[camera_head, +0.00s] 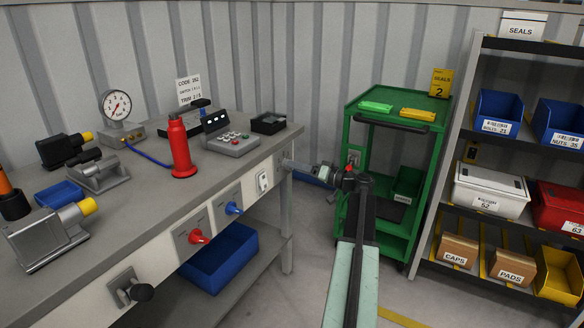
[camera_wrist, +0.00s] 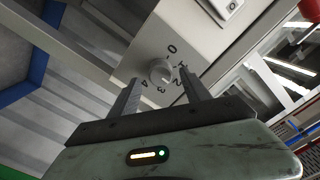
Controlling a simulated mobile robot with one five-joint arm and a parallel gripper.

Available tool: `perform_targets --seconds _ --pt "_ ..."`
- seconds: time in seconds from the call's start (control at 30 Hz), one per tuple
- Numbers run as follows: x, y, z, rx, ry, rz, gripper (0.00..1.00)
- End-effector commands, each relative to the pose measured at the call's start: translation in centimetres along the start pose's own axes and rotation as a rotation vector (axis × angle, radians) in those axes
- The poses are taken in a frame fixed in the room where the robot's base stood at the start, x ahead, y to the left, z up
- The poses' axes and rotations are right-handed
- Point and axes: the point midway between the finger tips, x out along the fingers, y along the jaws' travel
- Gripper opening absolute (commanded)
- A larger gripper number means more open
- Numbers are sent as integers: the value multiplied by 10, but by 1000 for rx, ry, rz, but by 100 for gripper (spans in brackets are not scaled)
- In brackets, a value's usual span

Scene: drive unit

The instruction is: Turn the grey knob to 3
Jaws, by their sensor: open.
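The grey knob (camera_wrist: 161,73) is a small round dial on a light panel (camera_wrist: 149,48) in the wrist view. Digits circle it: 0 is above right, 2 at lower right, 3 below and 4 at lower left. I cannot tell clearly where its pointer stands. My gripper (camera_wrist: 159,76) is open, with one finger on each side of the knob in the picture. I cannot tell whether the fingers touch it.
A green cart (camera_head: 360,135) stands right of the bench, near my arm. A shelf rack (camera_head: 445,160) is farther right.

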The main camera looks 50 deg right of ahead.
Motion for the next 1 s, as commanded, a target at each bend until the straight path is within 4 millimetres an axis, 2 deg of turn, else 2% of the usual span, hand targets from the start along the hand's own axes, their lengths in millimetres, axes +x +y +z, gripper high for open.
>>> perform_targets --seconds 0.03,0.13,0.4,0.43,0.6,0.63,1.0 --pt "9 0 0 0 -2 -3 55" --pt "18 0 0 0 -1 -2 55" --pt "22 -1 1 0 -2 -2 55" --pt "22 -1 1 0 -2 -2 53" --pt "22 -2 1 0 -2 -3 5" --pt "22 -2 1 0 -3 -3 0" --pt "24 -3 3 59 -6 -6 0"
